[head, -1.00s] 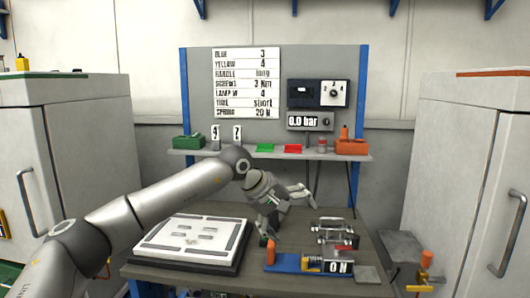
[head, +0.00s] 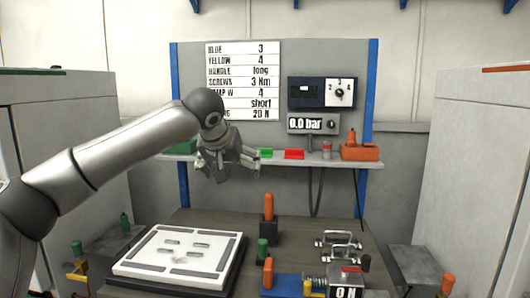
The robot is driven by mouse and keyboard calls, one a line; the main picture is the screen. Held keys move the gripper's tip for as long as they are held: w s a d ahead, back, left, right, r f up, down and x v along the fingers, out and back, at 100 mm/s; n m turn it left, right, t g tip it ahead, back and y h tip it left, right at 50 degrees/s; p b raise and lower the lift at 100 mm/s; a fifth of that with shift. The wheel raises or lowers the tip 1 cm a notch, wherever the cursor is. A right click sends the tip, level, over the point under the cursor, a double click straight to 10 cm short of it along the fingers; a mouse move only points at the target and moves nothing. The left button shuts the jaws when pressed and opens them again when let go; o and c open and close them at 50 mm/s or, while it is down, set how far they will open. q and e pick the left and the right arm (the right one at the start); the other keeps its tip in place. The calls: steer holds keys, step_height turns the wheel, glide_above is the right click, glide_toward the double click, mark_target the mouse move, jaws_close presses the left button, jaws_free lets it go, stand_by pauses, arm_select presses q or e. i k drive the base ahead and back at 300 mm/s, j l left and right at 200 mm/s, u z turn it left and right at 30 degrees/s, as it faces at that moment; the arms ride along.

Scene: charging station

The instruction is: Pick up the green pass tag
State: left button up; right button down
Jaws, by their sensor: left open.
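The green pass tag (head: 264,153) lies on the shelf below the back panel, just left of a red tag (head: 294,154). My left gripper (head: 241,170) is in front of the shelf, its fingers apart and empty. One finger comes close to the green tag's left end in the picture; I cannot tell whether they touch. My right gripper is not in view.
The shelf (head: 335,161) also bears a green box (head: 179,147), a small can (head: 326,150) and an orange box (head: 360,152). Below, the workbench holds a white tray (head: 178,256), an orange-handled tool (head: 268,207) and a fixture (head: 341,278) reading "ON".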

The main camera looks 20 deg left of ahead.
mark_target(267, 153)
steer(key=i+j, duration=0.2)
steer(key=i, duration=0.3)
steer(key=i+j, duration=0.2)
steer(key=i, duration=0.3)
steer(key=i+j, duration=0.2)
steer(key=i, duration=0.3)
